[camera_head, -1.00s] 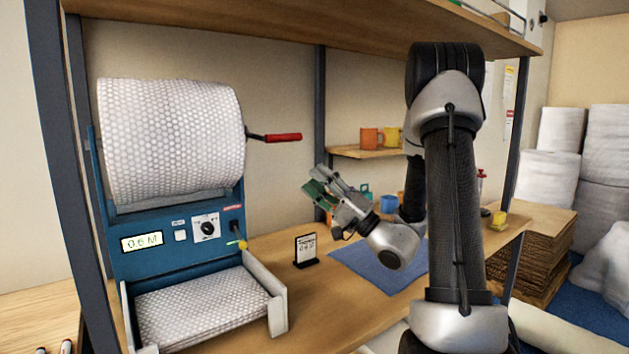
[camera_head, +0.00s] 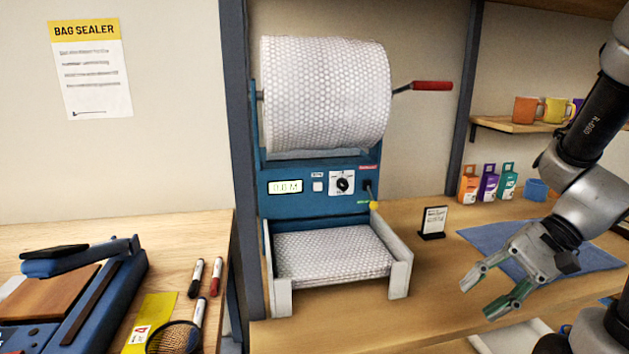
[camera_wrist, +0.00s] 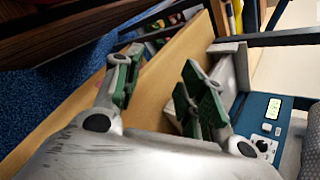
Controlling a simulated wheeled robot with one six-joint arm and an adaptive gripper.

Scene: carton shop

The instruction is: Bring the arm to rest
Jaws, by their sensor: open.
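My gripper (camera_head: 497,291) is in the lower right of the head view, with its two green-padded fingers spread apart and nothing between them. It hangs over the front part of the wooden bench (camera_head: 440,318), in front of the blue mat (camera_head: 490,240). My arm comes in from the right edge and is bent. In the wrist view the open fingers (camera_wrist: 160,88) show against the wooden bench edge and the blue floor. Part of the blue dispenser (camera_wrist: 262,115) shows at the right there.
The bubble-wrap dispenser (camera_head: 318,185) with its red crank handle stands left of my gripper. A small card stand (camera_head: 433,223) and several small boxes (camera_head: 488,183) stand behind. Mugs (camera_head: 527,109) sit on a shelf. A bag sealer (camera_head: 70,290) and markers (camera_head: 196,278) lie at far left.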

